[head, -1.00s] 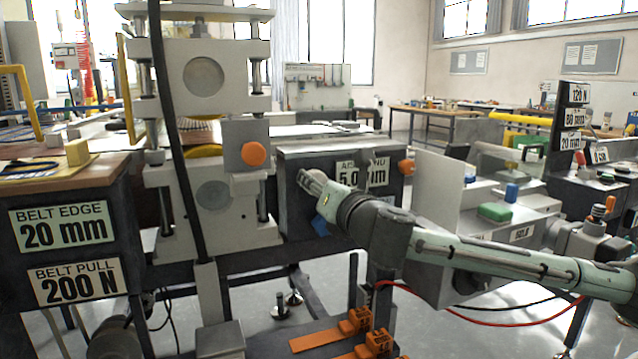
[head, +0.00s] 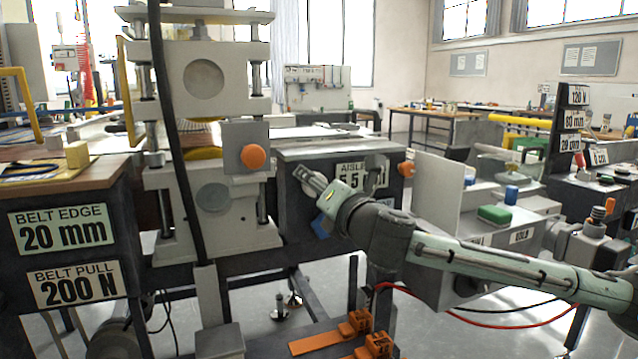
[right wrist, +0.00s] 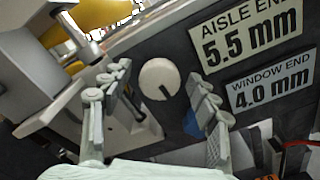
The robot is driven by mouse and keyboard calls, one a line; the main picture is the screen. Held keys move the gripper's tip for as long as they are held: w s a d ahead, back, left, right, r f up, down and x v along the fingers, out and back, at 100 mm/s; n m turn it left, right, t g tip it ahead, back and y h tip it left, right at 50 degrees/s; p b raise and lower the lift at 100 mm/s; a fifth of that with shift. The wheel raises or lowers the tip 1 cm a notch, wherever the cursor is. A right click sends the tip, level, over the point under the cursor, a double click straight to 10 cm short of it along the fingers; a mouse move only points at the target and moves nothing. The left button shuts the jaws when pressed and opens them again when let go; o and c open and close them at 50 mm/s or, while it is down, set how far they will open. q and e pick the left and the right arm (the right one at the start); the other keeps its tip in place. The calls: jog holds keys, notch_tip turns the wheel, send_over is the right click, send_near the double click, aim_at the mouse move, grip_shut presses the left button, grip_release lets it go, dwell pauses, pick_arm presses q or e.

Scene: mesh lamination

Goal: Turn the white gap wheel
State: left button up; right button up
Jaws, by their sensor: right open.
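The white gap wheel (right wrist: 160,78) is a round knob with a dark mark, on a dark panel in the right wrist view. My right gripper (right wrist: 157,88) is open, with one finger on each side of the wheel and visible space between fingers and wheel. In the head view my right gripper (head: 308,180) is in front of the panel, and I cannot make out the wheel there. The aisle end sign (right wrist: 250,37) reads 5.5 mm. The window end sign (right wrist: 272,82) reads 4.0 mm. My left gripper is out of view.
The press frame (head: 205,120) with an orange knob (head: 254,156) stands left of my right gripper. A pale upright plate (head: 437,190) stands behind my right arm. Orange clamps (head: 355,322) lie below. A black cable (head: 170,130) hangs at the left.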

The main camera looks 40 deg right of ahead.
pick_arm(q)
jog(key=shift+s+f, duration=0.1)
pick_arm(e)
notch_tip(320, 180, up, 10)
dwell(0.4)
jog(key=s+d+f+n+h+p, duration=0.2)
jog(key=s+d+f+n, duration=0.15)
jog(key=f, duration=0.25)
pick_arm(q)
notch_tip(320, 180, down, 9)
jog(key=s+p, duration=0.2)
pick_arm(e)
jog(key=s+a+f+n+y, duration=0.2)
jog(key=s+a+f+n, duration=0.1)
jog(key=a+f+n, duration=0.15)
pick_arm(q)
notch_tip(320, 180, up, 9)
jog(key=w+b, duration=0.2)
jog(key=b, duration=0.2)
pick_arm(e)
jog(key=shift+a+r+x, duration=0.1)
jog(key=shift+a+x, duration=0.05)
jog(key=shift+x, duration=1.1)
jog(key=shift+a+r+x, duration=0.1)
jog(key=shift+a+x, duration=0.05)
jog(key=shift+x, duration=1.15)
jog(key=shift+a+x, duration=0.15)
jog(key=shift+x, duration=1.1)
